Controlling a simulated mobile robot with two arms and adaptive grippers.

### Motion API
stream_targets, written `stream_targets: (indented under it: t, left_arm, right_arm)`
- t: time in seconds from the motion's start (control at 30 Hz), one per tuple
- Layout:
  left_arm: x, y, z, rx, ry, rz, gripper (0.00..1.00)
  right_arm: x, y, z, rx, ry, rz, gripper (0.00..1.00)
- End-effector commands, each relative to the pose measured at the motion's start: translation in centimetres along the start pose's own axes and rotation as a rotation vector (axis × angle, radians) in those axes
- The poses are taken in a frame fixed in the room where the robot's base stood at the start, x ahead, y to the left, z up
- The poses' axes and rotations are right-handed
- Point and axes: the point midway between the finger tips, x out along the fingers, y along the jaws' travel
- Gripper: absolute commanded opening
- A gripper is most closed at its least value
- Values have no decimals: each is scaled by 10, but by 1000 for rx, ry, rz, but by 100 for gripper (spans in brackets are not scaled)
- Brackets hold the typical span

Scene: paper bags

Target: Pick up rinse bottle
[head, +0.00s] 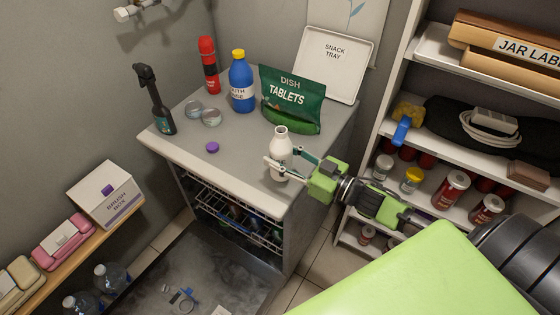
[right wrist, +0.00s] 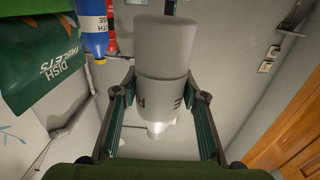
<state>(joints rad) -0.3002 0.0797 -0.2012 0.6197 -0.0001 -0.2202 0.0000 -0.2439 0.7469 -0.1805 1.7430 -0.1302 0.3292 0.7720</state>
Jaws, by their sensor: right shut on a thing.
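A white bottle (head: 281,150) with a narrow neck is at the front right of the grey counter. My right gripper (head: 282,165) comes in from the right and is shut around its body. In the right wrist view the bottle (right wrist: 162,75) sits between both fingers (right wrist: 162,100), with only a few dark letters of its label showing. That view is turned over. I cannot tell whether the bottle's base touches the counter (head: 225,180). My left gripper is not in view.
Behind stand a blue bottle with a yellow cap (head: 242,85), a red bottle (head: 209,65), a green dish tablets pouch (head: 291,100) and a snack tray (head: 335,60). Shelves (head: 455,130) flank the right.

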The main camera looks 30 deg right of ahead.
Motion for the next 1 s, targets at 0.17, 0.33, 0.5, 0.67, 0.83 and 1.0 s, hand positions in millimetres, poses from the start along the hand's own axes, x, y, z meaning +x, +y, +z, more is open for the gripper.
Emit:
stream_targets:
  t: [0.17,0.33,0.5,0.67,0.83,1.0]
  left_arm:
    - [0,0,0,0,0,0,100]
    - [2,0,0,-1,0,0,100]
    - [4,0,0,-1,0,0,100]
    - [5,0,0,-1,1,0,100]
    - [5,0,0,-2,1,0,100]
    - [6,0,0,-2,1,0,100]
  right_arm:
    - [-22,-19,-30,2,-3,-6,10]
    - [-44,-36,-53,5,-4,-4,10]
    - [-66,-52,-66,4,-3,-3,10]
    - [-84,-65,-76,5,-2,-3,10]
    - [-96,-74,-84,4,-1,-1,10]
    - [-103,-80,-88,3,-1,-1,10]
